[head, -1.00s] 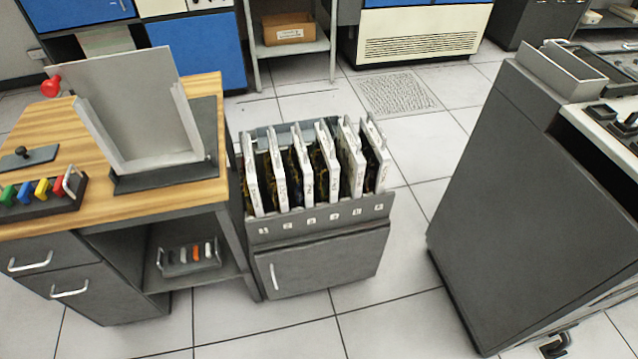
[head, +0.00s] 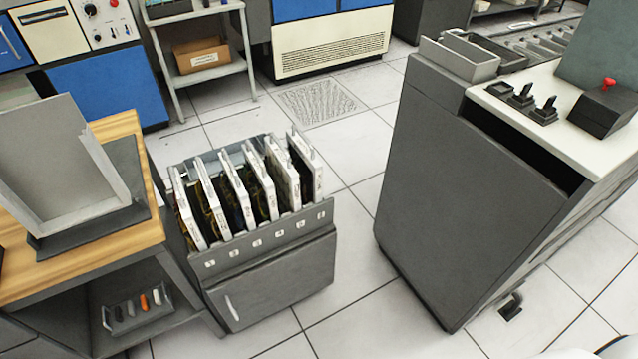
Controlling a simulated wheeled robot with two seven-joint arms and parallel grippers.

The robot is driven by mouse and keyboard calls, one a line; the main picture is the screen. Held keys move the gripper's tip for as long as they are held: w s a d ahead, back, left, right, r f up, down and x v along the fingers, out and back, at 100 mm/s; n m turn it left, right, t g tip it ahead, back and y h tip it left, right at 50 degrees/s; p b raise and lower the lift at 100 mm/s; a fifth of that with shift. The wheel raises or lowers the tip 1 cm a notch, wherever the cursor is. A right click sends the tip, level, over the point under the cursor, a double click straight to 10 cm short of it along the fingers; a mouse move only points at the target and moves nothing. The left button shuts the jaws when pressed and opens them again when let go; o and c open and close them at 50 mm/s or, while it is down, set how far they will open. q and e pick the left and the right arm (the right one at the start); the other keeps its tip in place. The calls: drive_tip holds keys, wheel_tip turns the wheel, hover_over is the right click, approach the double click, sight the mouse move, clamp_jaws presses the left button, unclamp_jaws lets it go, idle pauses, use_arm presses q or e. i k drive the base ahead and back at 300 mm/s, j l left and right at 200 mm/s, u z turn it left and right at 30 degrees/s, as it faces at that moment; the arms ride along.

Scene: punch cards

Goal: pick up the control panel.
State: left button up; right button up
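Several white-framed panels with dark, wired faces stand upright side by side in a grey rack (head: 265,238) with numbered slots. They look like control panels; which one the task means I cannot tell. The leftmost panel (head: 188,208) and the rightmost panel (head: 305,168) show mostly as narrow edges, and their faces are largely hidden by each other. Neither of my grippers is in view.
Left of the rack is a wooden-topped desk (head: 130,128) with an empty grey sloped holder (head: 60,160). On the right stands a large grey machine (head: 465,190) with black levers (head: 522,97) and a red-buttoned box (head: 603,107). Tiled floor (head: 350,250) is free between rack and machine.

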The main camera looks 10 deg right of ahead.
sight(309, 169)
drive_tip(key=i+j+z, duration=0.2)
drive_tip(key=z, duration=0.15)
drive_tip(key=i+j+z, duration=0.45)
drive_tip(key=z, duration=0.2)
